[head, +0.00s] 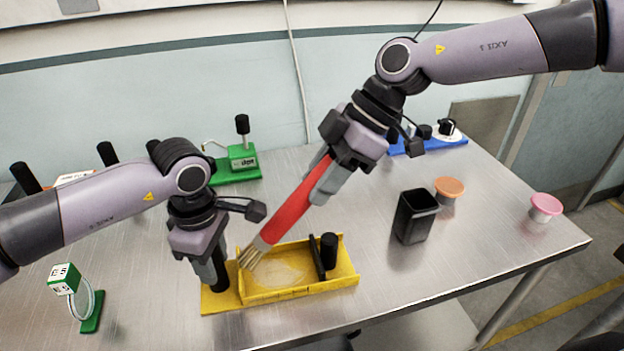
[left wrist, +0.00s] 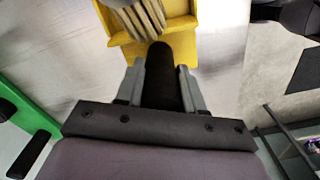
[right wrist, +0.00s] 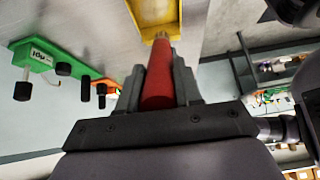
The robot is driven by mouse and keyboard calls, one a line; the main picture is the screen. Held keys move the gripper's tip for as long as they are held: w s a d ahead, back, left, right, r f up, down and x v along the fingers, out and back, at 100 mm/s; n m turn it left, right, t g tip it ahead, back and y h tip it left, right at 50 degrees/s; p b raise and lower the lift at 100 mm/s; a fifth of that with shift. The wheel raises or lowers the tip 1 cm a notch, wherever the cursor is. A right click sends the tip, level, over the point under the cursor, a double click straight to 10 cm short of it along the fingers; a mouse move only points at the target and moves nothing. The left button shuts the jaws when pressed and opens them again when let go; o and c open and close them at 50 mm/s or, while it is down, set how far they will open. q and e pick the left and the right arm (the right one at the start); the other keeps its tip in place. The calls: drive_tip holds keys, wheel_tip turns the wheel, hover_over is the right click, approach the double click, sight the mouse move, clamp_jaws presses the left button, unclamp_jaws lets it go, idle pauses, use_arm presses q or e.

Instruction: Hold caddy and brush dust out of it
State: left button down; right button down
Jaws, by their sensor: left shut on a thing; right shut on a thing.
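The yellow caddy (head: 348,278) lies on the metal table near its front edge, with pale dust (head: 285,274) on the floor of its tray. My left gripper (head: 213,275) is shut on the caddy's black post handle (head: 219,268) at its left end; the handle also shows between the fingers in the left wrist view (left wrist: 163,75). My right gripper (head: 325,185) is shut on the red handle of the brush (head: 290,215), which slants down to the left. The brush's tan bristles (head: 251,258) are at the tray's left end; whether they touch the floor is unclear.
A black bin (head: 416,217) stands right of the caddy, with orange (head: 449,187) and pink (head: 545,205) lidded containers beyond. Green (head: 237,165) and blue (head: 430,143) modules stand at the back.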

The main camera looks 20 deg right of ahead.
drive_tip(key=d, duration=0.9)
drive_tip(key=shift+r, duration=0.2)
idle(0.5)
drive_tip(key=shift+r, duration=0.1)
drive_tip(key=shift+r, duration=2.9)
wheel_tip(320, 180, up, 3)
